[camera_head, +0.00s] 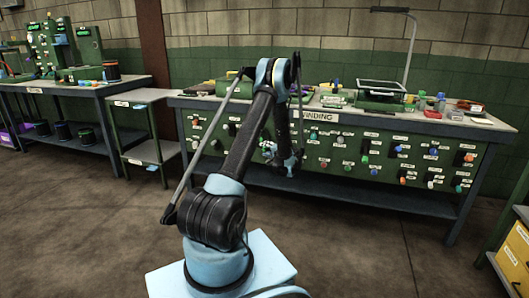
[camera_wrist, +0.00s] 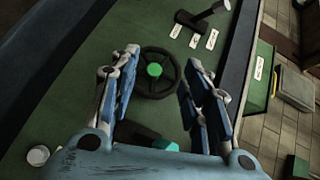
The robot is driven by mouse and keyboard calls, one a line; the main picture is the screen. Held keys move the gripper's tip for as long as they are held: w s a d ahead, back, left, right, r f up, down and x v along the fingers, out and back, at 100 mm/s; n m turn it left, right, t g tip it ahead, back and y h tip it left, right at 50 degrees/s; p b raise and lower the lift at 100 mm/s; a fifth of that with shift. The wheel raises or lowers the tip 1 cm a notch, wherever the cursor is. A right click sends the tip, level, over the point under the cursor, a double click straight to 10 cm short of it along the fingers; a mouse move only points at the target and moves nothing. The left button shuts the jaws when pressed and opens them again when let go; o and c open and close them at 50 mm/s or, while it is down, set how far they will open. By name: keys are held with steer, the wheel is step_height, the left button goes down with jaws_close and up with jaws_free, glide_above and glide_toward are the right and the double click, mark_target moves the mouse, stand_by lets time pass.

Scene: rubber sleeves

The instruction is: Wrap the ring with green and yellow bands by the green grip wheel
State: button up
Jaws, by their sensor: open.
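A black hand wheel with a bright green hub (camera_wrist: 154,70) is on the green bench panel in the wrist view. My gripper (camera_wrist: 160,97) is open, with one blue-padded finger on each side of the wheel in that picture and nothing held between them. I cannot tell whether the fingers touch the wheel. In the head view my gripper (camera_head: 278,156) is low at the front panel of the winding bench (camera_head: 345,185), partly hidden by my arm. I cannot make out a ring with green and yellow bands in either view.
A black lever (camera_wrist: 203,16) with white labels is near the wheel. A teal knob (camera_wrist: 165,146) and a white knob (camera_wrist: 39,155) are close to the gripper. A small side table (camera_head: 150,152) stands left of the bench. The floor in front is clear.

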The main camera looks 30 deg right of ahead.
steer(key=m+t+h, duration=0.1)
steer(key=m+h, duration=0.1)
glide_toward(265, 149)
steer(key=w, duration=0.4)
steer(key=w+d+f, duration=0.1)
steer(key=w, duration=0.3)
steer(key=w+d, duration=0.1)
steer(key=w, duration=0.3)
steer(key=shift+f, duration=0.4)
jaws_close()
